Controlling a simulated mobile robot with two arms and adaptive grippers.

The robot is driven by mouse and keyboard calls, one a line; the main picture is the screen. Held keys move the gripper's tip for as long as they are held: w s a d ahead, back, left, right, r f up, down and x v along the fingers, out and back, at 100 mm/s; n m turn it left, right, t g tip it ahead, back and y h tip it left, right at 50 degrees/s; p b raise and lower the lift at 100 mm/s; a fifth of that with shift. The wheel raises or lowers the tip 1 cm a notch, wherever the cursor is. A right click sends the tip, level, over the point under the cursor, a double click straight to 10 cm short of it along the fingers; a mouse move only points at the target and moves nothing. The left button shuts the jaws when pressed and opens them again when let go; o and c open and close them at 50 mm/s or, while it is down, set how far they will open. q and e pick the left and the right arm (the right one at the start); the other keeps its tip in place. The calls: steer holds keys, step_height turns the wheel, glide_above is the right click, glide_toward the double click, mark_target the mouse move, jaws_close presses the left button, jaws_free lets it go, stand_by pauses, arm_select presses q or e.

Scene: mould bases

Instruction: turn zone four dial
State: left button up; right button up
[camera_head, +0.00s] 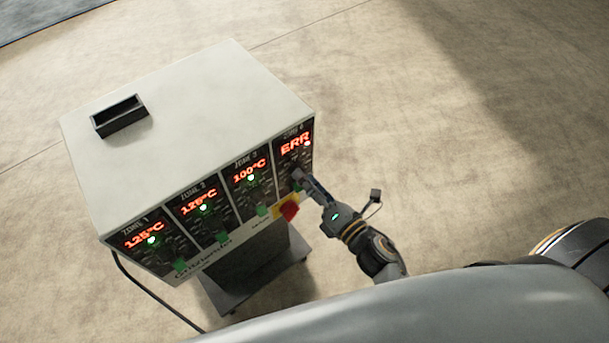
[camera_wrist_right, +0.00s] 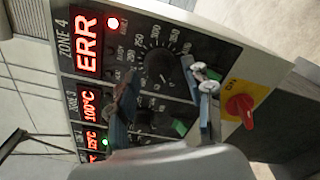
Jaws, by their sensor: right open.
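The zone four panel (camera_head: 282,160) is at the right end of the controller's front in the head view, its display reading ERR. In the right wrist view the zone four dial (camera_wrist_right: 160,68) is a dark round knob with a numbered scale around it. My right gripper (camera_wrist_right: 165,84) is open, one finger on each side of the dial as seen in this view. I cannot tell whether the fingers touch it. In the head view the right gripper (camera_head: 301,179) is at the zone four panel and hides its dial. My left gripper is not in view.
The white controller box (camera_head: 190,110) stands on a wheeled stand. Zone one (camera_head: 144,237), two and three panels show temperatures. A red rotary switch (camera_head: 289,209) on a yellow plate sits below zone four, close to the gripper. A black cable (camera_head: 150,292) hangs at left. Open floor surrounds it.

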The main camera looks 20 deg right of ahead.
steer(key=v, duration=1)
steer(key=shift+s, duration=0.15)
steer(key=s+d+f+m+g+h+p, duration=0.15)
steer(key=s+f+m+g, duration=0.25)
steer(key=f+m, duration=0.7)
steer(key=s+d+f+m+g+h+p, duration=0.1)
steer(key=s+f+m+g+h, duration=0.3)
steer(key=f, duration=1.3)
steer(key=s+d+f+m+g+p, duration=0.1)
steer(key=s+f+m+g, duration=0.3)
steer(key=s, duration=0.5)
steer(key=s+d+f+m+g+p, duration=0.1)
steer(key=s+d+f+m+g, duration=0.1)
steer(key=s+f+m+g, duration=0.2)
steer(key=s+f+m, duration=0.3)
steer(key=s+f, duration=0.2)
steer(key=shift+s+d+h, duration=0.2)
steer(key=shift+d+h, duration=0.15)
steer(key=shift+d, duration=0.05)
steer(key=shift+f, duration=0.1)
